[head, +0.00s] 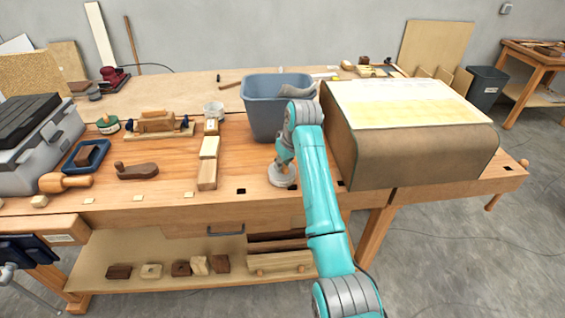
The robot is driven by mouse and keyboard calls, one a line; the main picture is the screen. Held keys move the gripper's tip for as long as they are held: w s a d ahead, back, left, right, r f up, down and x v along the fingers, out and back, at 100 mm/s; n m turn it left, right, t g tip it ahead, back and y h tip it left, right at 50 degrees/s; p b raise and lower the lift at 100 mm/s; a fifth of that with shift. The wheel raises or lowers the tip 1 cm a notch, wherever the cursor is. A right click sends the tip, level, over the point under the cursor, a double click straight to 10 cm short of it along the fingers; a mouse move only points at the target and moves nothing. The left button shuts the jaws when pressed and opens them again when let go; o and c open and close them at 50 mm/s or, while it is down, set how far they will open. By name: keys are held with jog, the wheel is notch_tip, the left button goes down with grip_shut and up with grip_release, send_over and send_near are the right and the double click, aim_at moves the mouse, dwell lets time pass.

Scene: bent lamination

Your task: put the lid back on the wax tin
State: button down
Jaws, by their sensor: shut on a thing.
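I cannot make out the lid for sure.
The blue-grey bin (262,121) and a large curved form (408,154) stand close around my wrist. Wooden blocks (208,160), a brown hand plane (137,171), a wooden mallet (66,182) and a blue tray (72,163) lie towards the left. Bare bench lies between them.

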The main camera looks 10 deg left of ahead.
jog(key=shift+f, duration=0.25)
jog(key=c, duration=1)
grip_release()
jog(key=shift+r, duration=0.15)
jog(key=shift+r, duration=3.4)
